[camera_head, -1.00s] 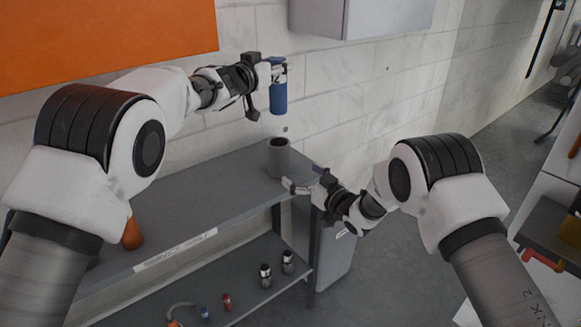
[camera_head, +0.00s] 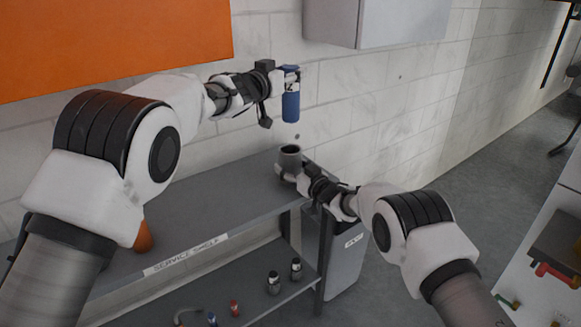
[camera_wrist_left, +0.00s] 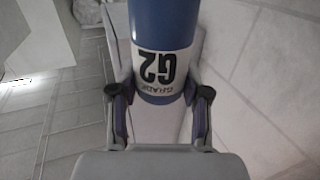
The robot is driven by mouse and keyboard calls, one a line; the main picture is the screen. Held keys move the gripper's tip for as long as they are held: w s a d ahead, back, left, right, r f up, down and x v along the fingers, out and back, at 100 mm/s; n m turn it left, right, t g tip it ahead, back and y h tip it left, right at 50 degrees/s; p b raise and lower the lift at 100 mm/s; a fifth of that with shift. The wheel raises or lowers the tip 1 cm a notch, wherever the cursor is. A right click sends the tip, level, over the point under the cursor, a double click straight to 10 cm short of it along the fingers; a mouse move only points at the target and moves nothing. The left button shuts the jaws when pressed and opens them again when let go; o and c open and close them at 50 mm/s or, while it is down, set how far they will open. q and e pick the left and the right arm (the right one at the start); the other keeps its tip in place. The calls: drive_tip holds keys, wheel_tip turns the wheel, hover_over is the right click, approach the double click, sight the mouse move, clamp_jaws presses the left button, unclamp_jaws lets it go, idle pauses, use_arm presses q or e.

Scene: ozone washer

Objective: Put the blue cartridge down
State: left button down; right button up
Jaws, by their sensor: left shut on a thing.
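The blue cartridge (camera_head: 291,106) hangs upright in the air in front of the tiled wall, above the grey holder. My left gripper (camera_head: 290,78) is shut on its upper part. In the left wrist view the blue cartridge (camera_wrist_left: 165,28) sits between both fingers of my left gripper (camera_wrist_left: 160,92), its white "GRADE G2" label upside down. The grey cylindrical holder (camera_head: 290,154) stands at the right end of the shelf, with an open top. My right gripper (camera_head: 290,173) is at the holder's lower side; its fingers overlap the holder and their opening is unclear.
The grey service shelf (camera_head: 205,215) is mostly bare on top, with an orange object (camera_head: 143,238) at its left. Two dark bottles (camera_head: 285,276) and small red and blue items stand on the lower level. A grey bin (camera_head: 346,258) stands beside the shelf. A wall cabinet (camera_head: 375,22) is above.

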drive_tip(key=c, duration=0.4)
use_arm(q)
wheel_tip(320, 180, down, 18)
drive_tip(key=m+g+h, duration=0.1)
drive_tip(key=shift+a+m+h, duration=0.15)
drive_tip(key=shift+m+h, duration=0.15)
drive_tip(key=shift+h, duration=0.1)
drive_tip(key=c, duration=0.5)
unclamp_jaws()
drive_tip(key=shift+f, duration=0.1)
drive_tip(key=shift+c, duration=0.2)
